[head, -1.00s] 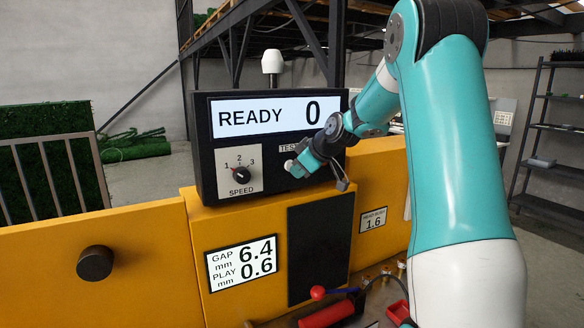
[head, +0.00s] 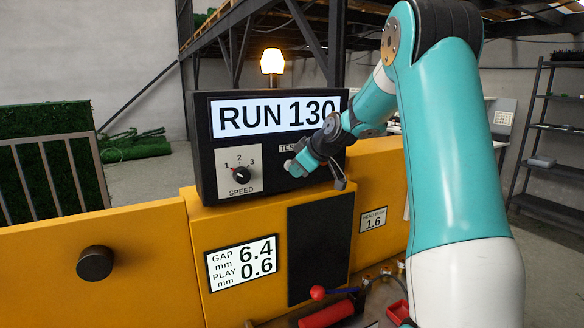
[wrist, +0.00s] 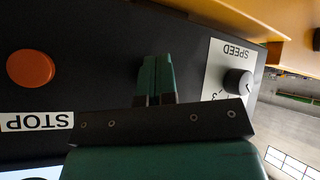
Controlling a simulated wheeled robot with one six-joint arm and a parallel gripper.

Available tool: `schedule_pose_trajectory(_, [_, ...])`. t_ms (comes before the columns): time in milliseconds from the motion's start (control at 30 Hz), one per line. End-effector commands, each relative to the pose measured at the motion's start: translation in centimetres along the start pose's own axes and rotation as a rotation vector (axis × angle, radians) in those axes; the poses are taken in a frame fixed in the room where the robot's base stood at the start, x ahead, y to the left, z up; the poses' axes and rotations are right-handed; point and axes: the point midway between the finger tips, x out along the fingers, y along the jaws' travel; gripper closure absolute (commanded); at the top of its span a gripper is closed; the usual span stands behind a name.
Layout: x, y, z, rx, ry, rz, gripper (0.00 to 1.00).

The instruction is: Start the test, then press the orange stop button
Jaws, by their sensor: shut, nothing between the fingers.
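The black control box shows RUN 130 on its display (head: 270,115), and the lamp (head: 272,63) on top glows. My gripper (head: 294,168) is shut and empty at the box's front face, just below the partly covered TEST label (head: 288,148). In the wrist view my gripper's fingertips (wrist: 156,72) are together against the dark panel, hiding what lies behind them. The round orange stop button (wrist: 30,69), with its STOP label (wrist: 37,121), lies to their left there, apart from them. My arm hides this button in the head view.
The speed knob (head: 241,174) points to 1; it also shows in the wrist view (wrist: 238,82). A yellow machine body (head: 150,235) carries a GAP and PLAY screen (head: 241,263). A red-knobbed lever (head: 318,292) stands low in front.

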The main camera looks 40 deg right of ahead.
Motion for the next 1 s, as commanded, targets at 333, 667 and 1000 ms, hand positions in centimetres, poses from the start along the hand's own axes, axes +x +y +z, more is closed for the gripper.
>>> schedule_pose_trajectory(333, [-1.0, -0.8, 0.8, -0.001, 0.002, 0.001, 1.00])
schedule_pose_trajectory(667, [-1.2, -0.7, 0.8, 0.000, 0.001, 0.001, 1.00])
schedule_pose_trajectory(1000, [-2.0, 2.4, 2.7, 0.002, 0.000, 0.002, 1.00])
